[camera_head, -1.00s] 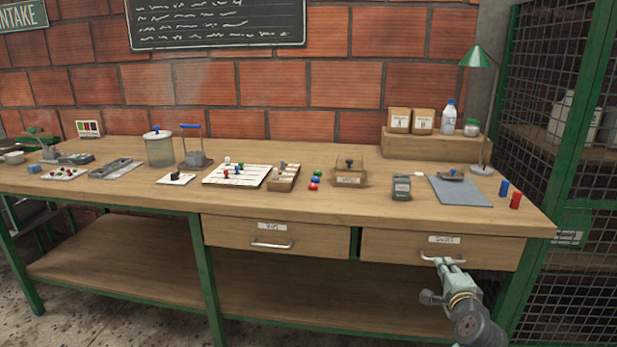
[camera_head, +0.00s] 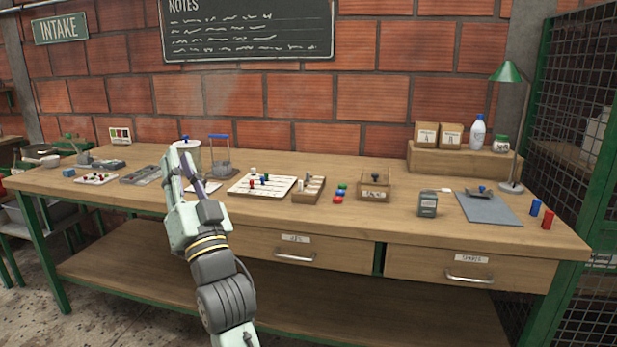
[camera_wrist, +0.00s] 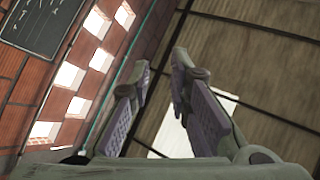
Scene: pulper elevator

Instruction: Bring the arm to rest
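My gripper (camera_head: 183,162) is raised in front of the left-middle part of the workbench (camera_head: 340,225) in the head view, fingers pointing up. In the wrist view my gripper (camera_wrist: 158,85) shows its two fingers apart with nothing between them. The wrist camera looks up past the fingers at the brick wall and the ceiling. My arm is bent up from the bottom of the head view.
Two drawers (camera_head: 295,250) (camera_head: 470,268) under the bench top look shut. On the bench are a white board with pegs (camera_head: 262,184), a wooden box (camera_head: 374,188), a grey mat (camera_head: 488,209) and a green lamp (camera_head: 508,73). A wire cage (camera_head: 590,130) stands at the right.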

